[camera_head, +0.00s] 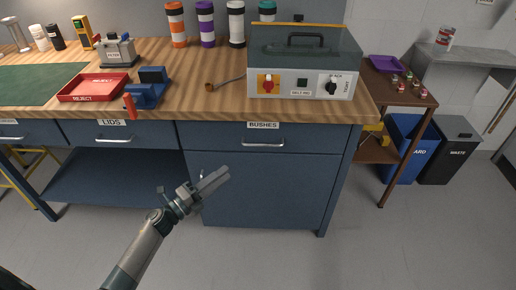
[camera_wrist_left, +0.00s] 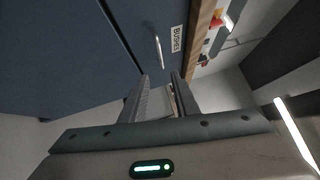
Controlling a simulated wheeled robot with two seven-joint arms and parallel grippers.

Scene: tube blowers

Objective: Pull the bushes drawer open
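The bushes drawer (camera_head: 224,138) is a dark blue front under the bench top, flush with the cabinet, labelled BUSHES (camera_head: 263,125). Its silver bar handle (camera_head: 263,143) lies horizontal below the label. In the left wrist view the handle (camera_wrist_left: 158,52) appears turned on its side, beyond the fingertips. My left gripper (camera_head: 224,174) is below and left of the handle, in front of the cabinet door, apart from it. Its two fingers (camera_wrist_left: 160,78) have a gap between them with nothing held. My right gripper is not in view.
A grey machine (camera_head: 303,75) stands on the wooden bench top (camera_head: 190,100) above the drawer. A lids drawer (camera_head: 118,135) is to the left. A small side table (camera_head: 405,95) and blue and dark bins (camera_head: 405,150) stand to the right. The floor in front is clear.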

